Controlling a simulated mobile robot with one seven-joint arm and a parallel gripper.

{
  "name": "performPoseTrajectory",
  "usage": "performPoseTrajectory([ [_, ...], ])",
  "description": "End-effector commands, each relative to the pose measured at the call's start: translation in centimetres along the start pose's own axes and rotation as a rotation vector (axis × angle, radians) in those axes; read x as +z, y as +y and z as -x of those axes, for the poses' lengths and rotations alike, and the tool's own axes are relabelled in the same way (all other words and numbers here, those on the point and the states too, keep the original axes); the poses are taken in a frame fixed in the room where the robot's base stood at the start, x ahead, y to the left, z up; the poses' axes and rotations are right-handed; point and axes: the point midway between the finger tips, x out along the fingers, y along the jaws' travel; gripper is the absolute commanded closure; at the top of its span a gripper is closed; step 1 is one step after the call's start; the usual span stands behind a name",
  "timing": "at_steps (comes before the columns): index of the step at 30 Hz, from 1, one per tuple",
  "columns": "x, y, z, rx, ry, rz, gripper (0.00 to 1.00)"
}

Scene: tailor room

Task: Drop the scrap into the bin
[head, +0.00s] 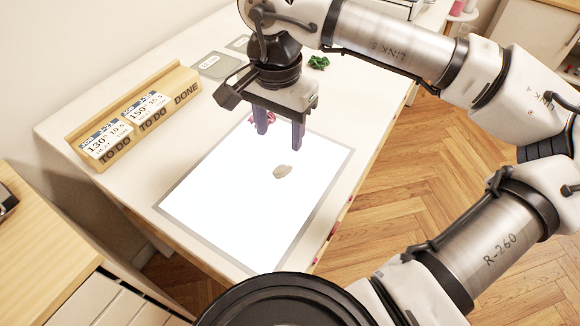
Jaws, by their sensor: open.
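A small beige-grey scrap (283,171) lies on the white lit panel with a grey border (250,205) on the table. A pink-red piece (271,118) shows partly behind my gripper's fingers at the panel's far edge. A crumpled green piece (319,62) lies farther back on the table. I cannot tell which of these is the scrap of the task. My gripper (280,141) points down over the far part of the panel, behind the beige piece. Its fingers are apart, with nothing clearly held between them. I see no clear bin.
A wooden card holder (135,115) marked TO DO and DONE stands at the table's left, with two cards. Grey flat plates (217,65) lie at the back. A wooden side surface (35,245) is at lower left. Open parquet floor (440,150) lies right of the table.

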Motion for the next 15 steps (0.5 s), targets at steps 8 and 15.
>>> performPoseTrajectory([
  [8,0.0,0.1,-4.1,0.001,-0.001,0.000,0.47],
  [15,-0.6,0.2,-6.0,0.000,-0.003,-0.001,0.47],
])
